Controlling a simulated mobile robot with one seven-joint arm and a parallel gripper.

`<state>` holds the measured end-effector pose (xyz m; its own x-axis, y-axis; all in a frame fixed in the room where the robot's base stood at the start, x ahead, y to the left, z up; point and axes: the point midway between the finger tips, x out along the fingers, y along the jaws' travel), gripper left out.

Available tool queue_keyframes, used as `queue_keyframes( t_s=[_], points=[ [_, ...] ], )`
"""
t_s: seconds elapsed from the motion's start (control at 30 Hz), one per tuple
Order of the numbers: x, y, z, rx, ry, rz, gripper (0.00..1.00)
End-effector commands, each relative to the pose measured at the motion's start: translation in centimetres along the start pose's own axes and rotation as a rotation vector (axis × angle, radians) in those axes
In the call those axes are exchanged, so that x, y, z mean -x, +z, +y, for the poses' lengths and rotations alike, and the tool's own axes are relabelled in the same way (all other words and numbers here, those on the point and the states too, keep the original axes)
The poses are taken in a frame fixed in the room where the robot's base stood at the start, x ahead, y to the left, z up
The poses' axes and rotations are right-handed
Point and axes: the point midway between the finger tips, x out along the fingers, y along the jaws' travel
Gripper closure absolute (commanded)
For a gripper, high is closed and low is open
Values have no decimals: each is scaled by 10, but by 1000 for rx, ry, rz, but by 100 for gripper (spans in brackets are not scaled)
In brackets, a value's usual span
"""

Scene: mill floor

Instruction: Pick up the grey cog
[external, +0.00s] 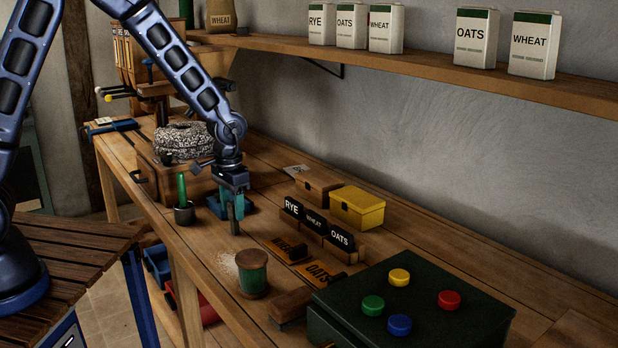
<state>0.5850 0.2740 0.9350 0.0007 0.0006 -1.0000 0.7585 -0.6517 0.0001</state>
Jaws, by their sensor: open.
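My gripper (234,218) points straight down over the workbench, just in front of and partly across a small blue tray (213,206). Its jaws are open, though the gap between the fingers is hard to see from this side. I cannot make out a grey cog; the tray's contents are largely hidden behind the gripper. A dark cup (184,215) with a green-handled tool (182,188) stands left of the gripper.
A speckled millstone (183,139) sits on a wooden block behind the cup. Right of the gripper are label blocks (313,221), a yellow box (357,207), a green spool (252,272) and a dark green button box (420,325). A shelf (440,82) runs along the wall.

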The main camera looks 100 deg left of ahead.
Motion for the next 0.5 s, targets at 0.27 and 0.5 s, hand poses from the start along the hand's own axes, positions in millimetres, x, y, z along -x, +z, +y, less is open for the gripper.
queue_keyframes(
  t_s=[0.27, 0.5],
  points=[
    [-34, -3, 0, -1, 0, -2, 47],
    [-36, -3, 0, -1, 0, -1, 47]
  ],
)
